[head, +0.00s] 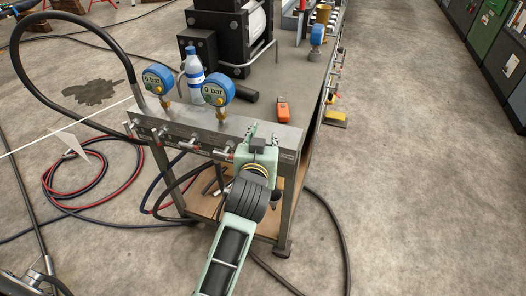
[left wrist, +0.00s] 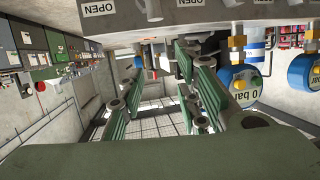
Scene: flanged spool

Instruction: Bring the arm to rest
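My left gripper (head: 263,132) is at the right end of the grey metal manifold block, at the near edge of the bench. In the left wrist view its two green-padded fingers (left wrist: 160,75) stand apart with a gap between them. No object is held in the gap. The manifold also shows along the top of the left wrist view (left wrist: 225,12), with OPEN labels. My right gripper is not in view.
Two blue gauges (head: 157,78) reading 0 bar stand on the manifold, with a bottle (head: 194,76) behind. Small valve handles (head: 190,143) line its front. An orange device (head: 283,110) lies on the bench (head: 304,92).

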